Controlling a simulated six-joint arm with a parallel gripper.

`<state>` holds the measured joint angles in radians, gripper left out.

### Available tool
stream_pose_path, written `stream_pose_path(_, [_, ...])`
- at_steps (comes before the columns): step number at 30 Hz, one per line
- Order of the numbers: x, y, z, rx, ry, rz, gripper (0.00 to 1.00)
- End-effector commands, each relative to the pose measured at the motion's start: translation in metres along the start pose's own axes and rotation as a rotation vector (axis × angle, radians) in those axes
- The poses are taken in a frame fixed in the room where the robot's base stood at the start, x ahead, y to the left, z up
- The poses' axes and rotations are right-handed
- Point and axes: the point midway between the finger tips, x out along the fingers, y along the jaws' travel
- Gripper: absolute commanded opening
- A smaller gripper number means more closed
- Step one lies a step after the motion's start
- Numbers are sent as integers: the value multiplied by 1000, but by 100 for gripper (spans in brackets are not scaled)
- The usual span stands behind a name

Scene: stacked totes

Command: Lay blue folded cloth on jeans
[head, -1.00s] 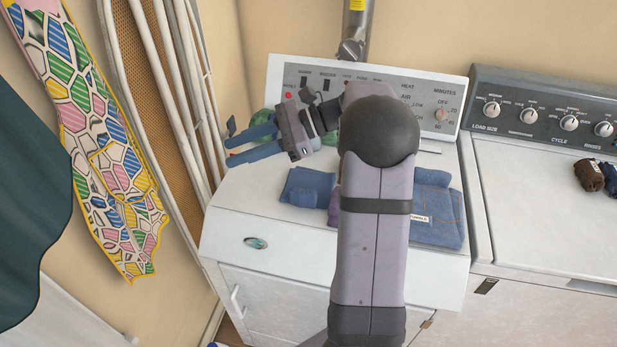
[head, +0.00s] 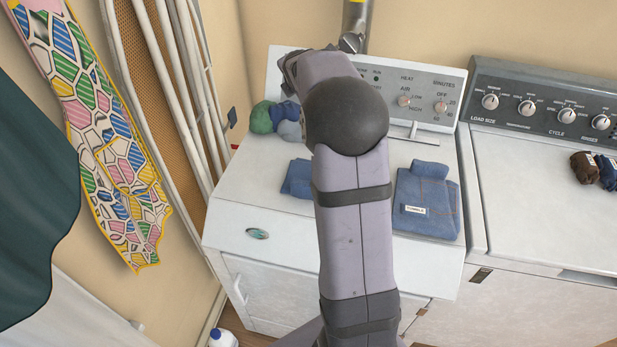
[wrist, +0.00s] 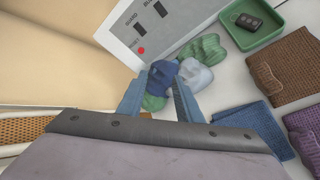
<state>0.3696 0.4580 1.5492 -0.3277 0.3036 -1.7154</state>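The blue folded cloth (head: 298,178) lies on the white dryer top, just left of my arm, which partly covers it. In the wrist view the cloth (wrist: 254,124) lies flat, right of the fingers. The folded jeans (head: 426,212), with a white label, lie on the dryer right of my arm. The jeans do not show in the wrist view. My gripper (wrist: 158,95) is open, its two blue fingers apart above several balled socks (wrist: 187,73). A dark blue ball shows between the fingertips, with no clear grip on it. In the head view my arm hides the gripper.
A green tray (wrist: 275,35) with a black key fob, a brown folded cloth (wrist: 268,80) and a purple one (wrist: 300,125) lie around the blue cloth. The dryer's control panel (head: 440,92) rises behind. A washer (head: 545,190) stands at the right.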

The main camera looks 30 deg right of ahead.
Motion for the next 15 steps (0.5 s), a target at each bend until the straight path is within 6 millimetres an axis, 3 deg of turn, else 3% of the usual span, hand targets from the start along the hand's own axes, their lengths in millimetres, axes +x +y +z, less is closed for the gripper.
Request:
stream_pose_path(3, [-8,-53,-25,243,78,-228,32])
stream_pose_path(6, [-24,-91,-53,419,136,-421,32])
stream_pose_path(10, [-53,-127,-82,585,177,-642,32])
stream_pose_path(15, [-83,-157,-96,701,150,-840,32])
